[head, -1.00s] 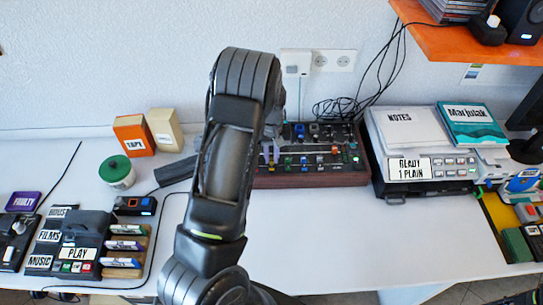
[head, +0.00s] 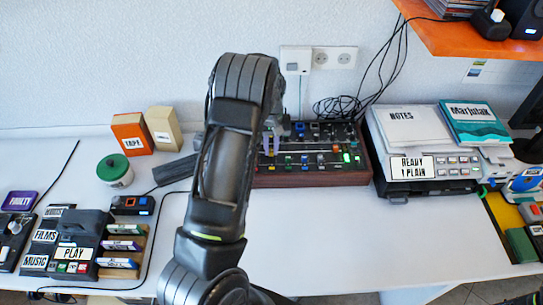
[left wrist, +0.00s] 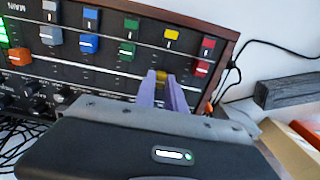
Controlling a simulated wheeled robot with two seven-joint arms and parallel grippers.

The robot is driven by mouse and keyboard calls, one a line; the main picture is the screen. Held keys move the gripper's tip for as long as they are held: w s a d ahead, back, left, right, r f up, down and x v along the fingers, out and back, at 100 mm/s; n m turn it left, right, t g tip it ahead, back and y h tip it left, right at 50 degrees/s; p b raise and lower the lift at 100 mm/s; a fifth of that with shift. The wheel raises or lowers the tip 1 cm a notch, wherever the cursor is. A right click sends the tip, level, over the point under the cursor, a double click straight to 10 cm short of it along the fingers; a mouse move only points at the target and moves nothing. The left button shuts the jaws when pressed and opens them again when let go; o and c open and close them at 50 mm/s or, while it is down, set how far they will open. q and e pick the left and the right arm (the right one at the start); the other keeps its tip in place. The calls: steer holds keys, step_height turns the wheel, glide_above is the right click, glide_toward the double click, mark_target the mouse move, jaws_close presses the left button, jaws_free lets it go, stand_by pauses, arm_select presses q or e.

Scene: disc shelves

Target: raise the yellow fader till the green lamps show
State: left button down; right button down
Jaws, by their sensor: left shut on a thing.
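The mixer (head: 312,181) is a dark panel with a wooden rim, standing at the back of the table in the head view. The left wrist view shows its rows of coloured caps and marks, with a yellow block (left wrist: 171,35) near the wooden edge. My left gripper (left wrist: 163,78) has purple fingers closed over the yellow fader's track; the fingers mostly hide the cap between them. In the head view my left arm covers the mixer's left end. Green lamps (head: 347,157) glow at the mixer's right; green light (left wrist: 3,36) also shows at the wrist view's left edge. My right gripper is out of view.
A printer-like machine (head: 428,187) with papers stands right of the mixer. Loose black cables (head: 345,107) lie behind.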

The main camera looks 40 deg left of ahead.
mark_target(271, 151)
arm_select(q)
steer(key=c, duration=1.4)
jaws_free()
steer(key=shift+r, duration=0.15)
step_height(271, 151, up, 8)
steer(key=shift+f+b, duration=0.2)
steer(key=shift+b, duration=0.55)
